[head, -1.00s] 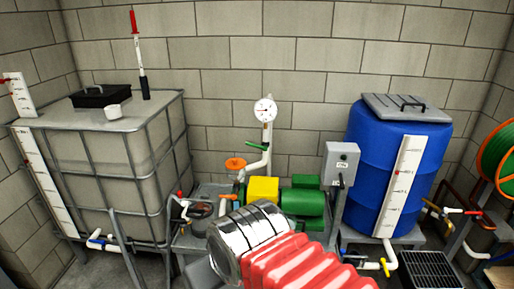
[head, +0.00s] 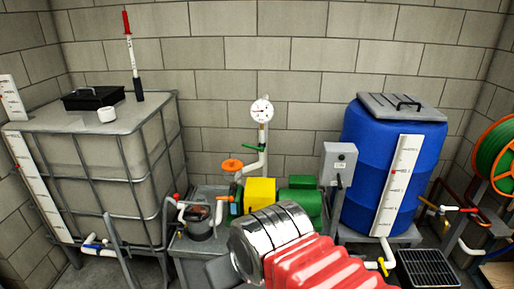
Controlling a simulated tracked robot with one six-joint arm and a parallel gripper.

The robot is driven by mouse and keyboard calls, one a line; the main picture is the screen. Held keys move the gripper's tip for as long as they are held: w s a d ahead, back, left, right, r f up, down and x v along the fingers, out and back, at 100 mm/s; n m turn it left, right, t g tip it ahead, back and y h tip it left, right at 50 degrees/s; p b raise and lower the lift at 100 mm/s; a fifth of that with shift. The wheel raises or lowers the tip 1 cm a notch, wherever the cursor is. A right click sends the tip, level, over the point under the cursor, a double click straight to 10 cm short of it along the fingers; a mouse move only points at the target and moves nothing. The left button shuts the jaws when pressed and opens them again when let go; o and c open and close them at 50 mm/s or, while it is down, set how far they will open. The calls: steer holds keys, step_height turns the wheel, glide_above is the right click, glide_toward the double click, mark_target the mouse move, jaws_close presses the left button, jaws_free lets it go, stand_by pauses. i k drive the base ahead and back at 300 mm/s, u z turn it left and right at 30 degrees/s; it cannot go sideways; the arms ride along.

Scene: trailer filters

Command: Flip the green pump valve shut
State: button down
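The green valve handle (head: 253,147) sits on the white pipe below the round pressure gauge (head: 262,110), behind the pump. It lies close to level, slightly slanted, across the pipe. The pump has a yellow block (head: 260,190) and a green motor (head: 300,196). An orange round handwheel (head: 232,165) stands just left of the valve. My arm, with a chrome joint and a red bellows sleeve, comes in from the lower right and hides the pump's lower front. My gripper's fingers do not show, and nothing of mine touches the green handle.
A caged grey tank (head: 125,140) stands left, a blue drum (head: 370,160) with a white scale right. A grey control box (head: 339,164) stands right of the motor. A red-handled valve (head: 176,199) and a grey pot (head: 200,225) lie left of the pump. A floor grate (head: 428,268) is lower right.

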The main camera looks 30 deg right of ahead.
mark_target(261, 149)
steer(key=u, duration=0.05)
steer(key=i, duration=1)
steer(key=z, duration=0.05)
